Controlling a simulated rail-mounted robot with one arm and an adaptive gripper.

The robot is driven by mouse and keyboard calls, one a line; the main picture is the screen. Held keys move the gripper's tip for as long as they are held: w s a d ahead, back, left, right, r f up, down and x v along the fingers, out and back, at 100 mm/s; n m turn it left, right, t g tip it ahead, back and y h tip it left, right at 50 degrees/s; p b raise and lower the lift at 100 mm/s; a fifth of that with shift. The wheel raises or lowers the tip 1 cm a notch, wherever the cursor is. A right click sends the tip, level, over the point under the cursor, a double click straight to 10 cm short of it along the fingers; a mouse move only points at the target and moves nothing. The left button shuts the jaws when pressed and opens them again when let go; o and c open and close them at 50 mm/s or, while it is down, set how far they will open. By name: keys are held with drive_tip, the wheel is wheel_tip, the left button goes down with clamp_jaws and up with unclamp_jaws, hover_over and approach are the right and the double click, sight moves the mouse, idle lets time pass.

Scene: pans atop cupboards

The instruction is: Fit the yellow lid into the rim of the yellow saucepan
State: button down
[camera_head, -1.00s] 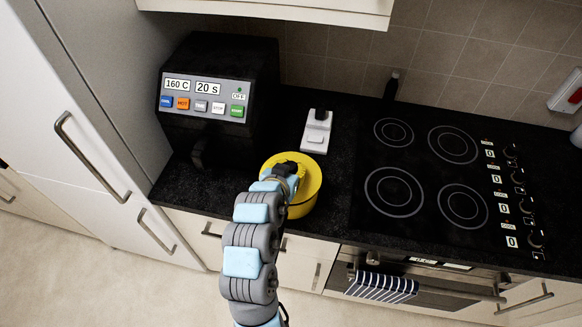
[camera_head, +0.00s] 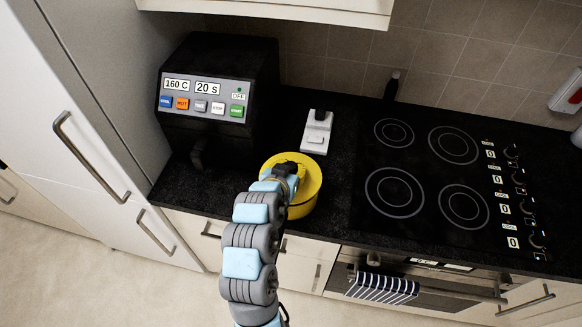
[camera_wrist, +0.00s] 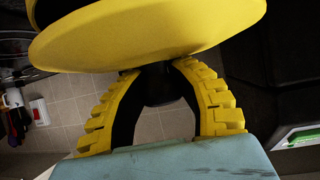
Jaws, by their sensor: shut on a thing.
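The yellow saucepan (camera_head: 307,196) stands on the black worktop near its front edge, left of the hob. The yellow lid (camera_head: 311,172) is over the top of the pan, partly hidden by my gripper (camera_head: 286,168).
A black air fryer (camera_head: 215,95) with lit readouts stands left of the pan. The black hob (camera_head: 430,175) is to the right. A striped towel (camera_head: 382,287) hangs on the oven handle.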

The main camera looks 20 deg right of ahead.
drive_tip(key=shift+f+b, duration=0.75)
drive_tip(key=shift+f, duration=0.25)
drive_tip(key=c, duration=0.8)
unclamp_jaws()
drive_tip(key=shift+v, duration=3.8)
